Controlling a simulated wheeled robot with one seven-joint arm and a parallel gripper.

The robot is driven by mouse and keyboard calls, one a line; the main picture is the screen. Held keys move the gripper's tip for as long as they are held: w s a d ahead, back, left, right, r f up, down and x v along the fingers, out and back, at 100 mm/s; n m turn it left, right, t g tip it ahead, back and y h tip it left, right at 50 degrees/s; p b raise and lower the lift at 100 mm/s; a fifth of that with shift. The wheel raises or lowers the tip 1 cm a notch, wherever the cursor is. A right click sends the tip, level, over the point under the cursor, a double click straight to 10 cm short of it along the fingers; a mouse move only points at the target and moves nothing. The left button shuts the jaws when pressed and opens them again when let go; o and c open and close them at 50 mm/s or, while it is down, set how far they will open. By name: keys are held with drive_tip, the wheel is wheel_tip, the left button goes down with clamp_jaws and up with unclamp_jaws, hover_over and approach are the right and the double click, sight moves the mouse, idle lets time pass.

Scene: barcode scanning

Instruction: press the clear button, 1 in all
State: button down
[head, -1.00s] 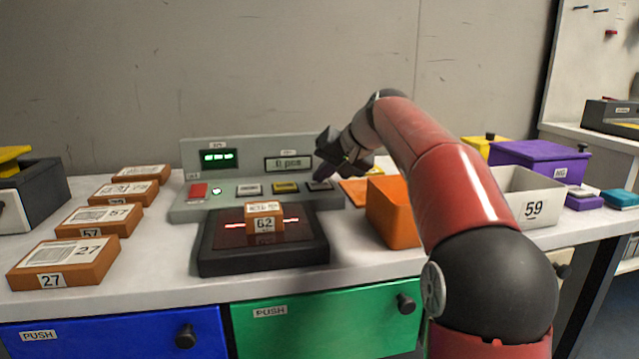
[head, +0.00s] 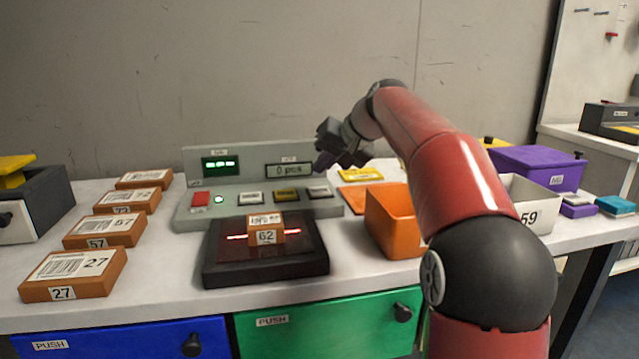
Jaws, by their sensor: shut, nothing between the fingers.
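A grey-green console (head: 250,163) stands at the back of the bench. Its sloped front carries a red button (head: 201,199), a lit green round lamp (head: 219,199), a pale button (head: 250,198), a yellow button (head: 286,195) and a grey button (head: 320,192) at the right end. Their labels are too small to read, so I cannot tell which is clear. A small display (head: 289,170) reads "0 pcs". My gripper (head: 324,162) is shut and empty, just above and behind the grey button, apart from it.
A box marked 62 (head: 266,236) sits on the dark scanner plate (head: 225,265) in front of the console. Several boxes, one marked 27 (head: 75,270), line the left. An orange bin (head: 390,225) and a white bin (head: 535,200) stand right.

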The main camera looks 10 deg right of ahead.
wheel_tip(320, 180, up, 3)
drive_tip(key=shift+f+p, duration=0.1)
drive_tip(key=shift+p, duration=0.85)
drive_tip(key=shift+f, duration=0.1)
